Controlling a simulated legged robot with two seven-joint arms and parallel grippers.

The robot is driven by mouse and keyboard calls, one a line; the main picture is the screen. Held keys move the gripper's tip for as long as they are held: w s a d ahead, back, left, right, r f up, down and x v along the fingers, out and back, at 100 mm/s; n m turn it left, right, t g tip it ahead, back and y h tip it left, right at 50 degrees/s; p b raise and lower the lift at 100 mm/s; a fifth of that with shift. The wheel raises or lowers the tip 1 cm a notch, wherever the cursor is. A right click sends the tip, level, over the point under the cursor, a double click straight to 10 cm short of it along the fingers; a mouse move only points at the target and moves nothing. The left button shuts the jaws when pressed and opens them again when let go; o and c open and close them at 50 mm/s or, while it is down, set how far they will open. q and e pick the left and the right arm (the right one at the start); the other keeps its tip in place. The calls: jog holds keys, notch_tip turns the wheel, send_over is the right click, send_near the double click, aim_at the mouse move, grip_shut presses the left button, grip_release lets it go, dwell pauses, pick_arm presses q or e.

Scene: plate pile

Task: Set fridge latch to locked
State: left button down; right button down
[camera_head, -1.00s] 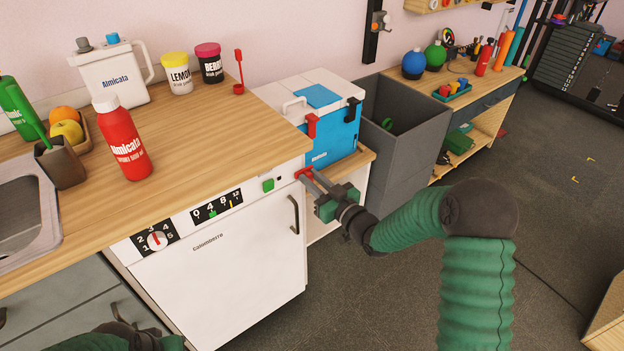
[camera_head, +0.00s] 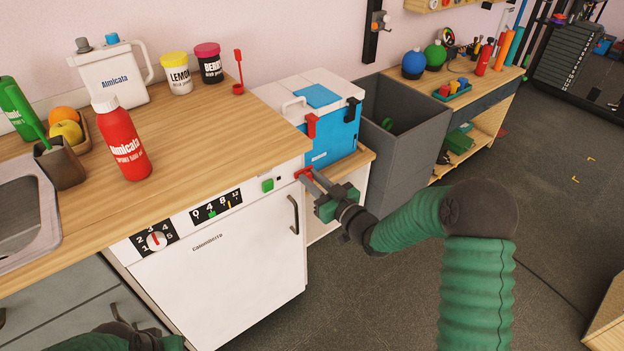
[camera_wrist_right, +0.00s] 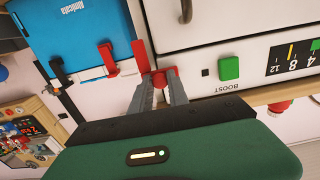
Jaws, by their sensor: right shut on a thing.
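The white fridge (camera_head: 225,275) stands under the wooden counter, its door closed. Its red latch (camera_head: 301,172) is at the top right corner of the front. My right gripper (camera_head: 308,178) reaches it from the right and is shut on it. In the right wrist view, the latch (camera_wrist_right: 140,57) shows as a red bar with a round red hub between the fingertips (camera_wrist_right: 160,84). The bar lies alongside the fridge's edge there. The fingers partly hide the hub. My left arm shows at the bottom left edge (camera_head: 130,338); its fingers cannot be made out.
A blue and white cooler (camera_head: 330,135) with one red and one black clasp stands right behind the latch. A grey bin (camera_head: 400,120) stands beyond it. The fridge front has a green button (camera_head: 268,185), dials and a dark handle (camera_head: 293,214). A red bottle (camera_head: 124,140) stands on the counter.

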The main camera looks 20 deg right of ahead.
jog(key=shift+a+r, duration=0.1)
jog(key=shift+r, duration=0.1)
jog(key=a, duration=0.1)
jog(key=s+a, duration=0.1)
jog(key=a, duration=0.1)
jog(key=c, duration=1.4)
grip_release()
jog(key=shift+c, duration=0.2)
jog(key=shift+o, duration=0.9)
jog(key=shift+a+f, duration=0.1)
jog(key=shift+s, duration=0.25)
jog(key=p+v, duration=0.2)
jog(key=v, duration=1.4)
jog(key=shift+s, duration=0.15)
